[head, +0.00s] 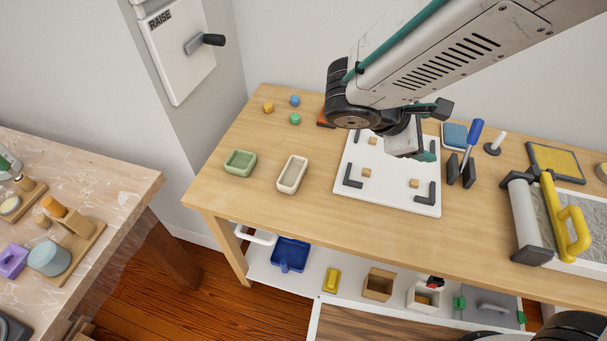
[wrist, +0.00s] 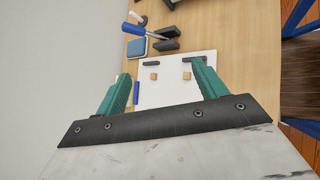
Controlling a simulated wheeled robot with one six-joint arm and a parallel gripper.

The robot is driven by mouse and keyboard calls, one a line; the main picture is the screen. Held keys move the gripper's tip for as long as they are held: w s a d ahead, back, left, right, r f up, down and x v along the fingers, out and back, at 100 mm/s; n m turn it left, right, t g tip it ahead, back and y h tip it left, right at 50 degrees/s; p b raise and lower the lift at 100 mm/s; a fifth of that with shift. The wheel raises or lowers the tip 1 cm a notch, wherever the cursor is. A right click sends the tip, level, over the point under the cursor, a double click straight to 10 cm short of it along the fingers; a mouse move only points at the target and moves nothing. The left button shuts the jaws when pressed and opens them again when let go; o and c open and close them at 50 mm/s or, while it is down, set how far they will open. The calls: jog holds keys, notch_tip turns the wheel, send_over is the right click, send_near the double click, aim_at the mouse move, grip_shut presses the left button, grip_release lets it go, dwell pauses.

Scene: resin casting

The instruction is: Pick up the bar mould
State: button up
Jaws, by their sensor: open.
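Two open-topped moulds stand on the left part of the wooden table in the head view: a long cream mould (head: 292,174), probably the bar mould, and a shorter green mould (head: 240,162) to its left. Both are upright and apart. My gripper (head: 426,152) is above the white board, well to the right of both moulds. In the wrist view my gripper (wrist: 160,76) shows its two teal fingers spread wide with nothing between them. Neither mould shows in the wrist view.
The white board (head: 393,199) carries dark corner brackets and small wooden cubes. Small coloured pieces, including a green one (head: 295,119), lie behind the moulds. A blue-handled tool (head: 472,137) and a roller frame (head: 527,225) stand to the right. The table in front of the moulds is clear.

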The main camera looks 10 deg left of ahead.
jog(key=a+f+n+t+y, duration=0.1)
jog(key=a+f+n+t, duration=0.2)
jog(key=a+f+n, duration=0.35)
jog(key=a+f+n+t+y, duration=0.2)
jog(key=a+f+n+t, duration=0.15)
jog(key=a, duration=0.65)
jog(key=n+t+y, duration=0.1)
jog(key=n+y, duration=0.3)
jog(key=n, duration=0.2)
send_near(299, 164)
jog(key=s, duration=0.1)
jog(key=s+d+r, duration=0.1)
jog(key=shift+s, duration=0.3)
jog(key=shift+a+f, duration=0.2)
jog(key=shift+f, duration=0.1)
jog(key=x, duration=0.5)
jog(key=a+x, duration=0.1)
jog(key=x, duration=0.1)
jog(key=shift+w+d+r, duration=0.1)
jog(key=shift+w+r, duration=0.05)
jog(key=shift+w, duration=0.25)
jog(key=c, duration=1.1)
